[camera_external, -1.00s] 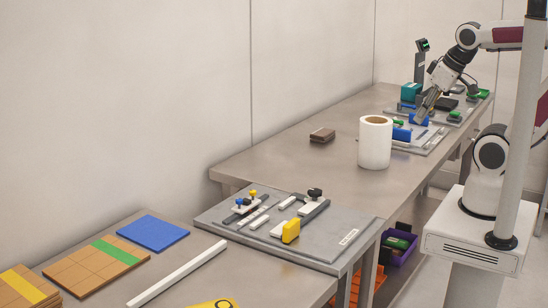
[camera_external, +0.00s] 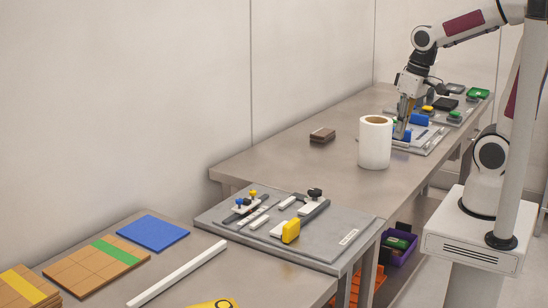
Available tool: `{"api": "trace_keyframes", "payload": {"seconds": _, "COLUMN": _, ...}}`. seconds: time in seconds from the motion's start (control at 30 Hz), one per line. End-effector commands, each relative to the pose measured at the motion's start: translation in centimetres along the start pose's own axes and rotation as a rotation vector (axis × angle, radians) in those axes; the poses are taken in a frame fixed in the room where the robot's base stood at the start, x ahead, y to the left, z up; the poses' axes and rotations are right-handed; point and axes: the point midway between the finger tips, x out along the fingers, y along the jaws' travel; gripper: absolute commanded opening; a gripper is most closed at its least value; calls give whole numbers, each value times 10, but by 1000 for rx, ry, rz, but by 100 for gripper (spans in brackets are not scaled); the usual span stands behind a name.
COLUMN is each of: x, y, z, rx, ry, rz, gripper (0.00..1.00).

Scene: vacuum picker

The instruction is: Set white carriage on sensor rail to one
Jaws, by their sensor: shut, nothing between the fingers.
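On the grey board (camera_external: 335,243) nearer the camera, one white carriage (camera_external: 247,205) with blue and yellow knobs sits on the left rail. A second white carriage (camera_external: 311,207) with a black knob sits on the right rail. I cannot tell which rail is the sensor rail, nor read the scale marks. My gripper (camera_external: 400,136) points down over the farther board (camera_external: 431,146), well away from the nearer board. It is shut and empty. The white roll partly covers the farther board, and any carriage there is too small to make out.
A white roll (camera_external: 375,146) stands in front of the farther board. A brown block (camera_external: 322,135) lies left of it. Blue parts (camera_external: 420,120) are beside my gripper. A yellow block (camera_external: 291,231) is on the nearer board. The bench between the boards is mostly clear.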

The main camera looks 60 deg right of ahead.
Motion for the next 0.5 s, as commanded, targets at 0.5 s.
{"api": "trace_keyframes", "payload": {"seconds": 0.5, "x": 35, "y": -29, "z": -38, "rx": 171, "ry": -117, "rz": -88, "gripper": 0}}
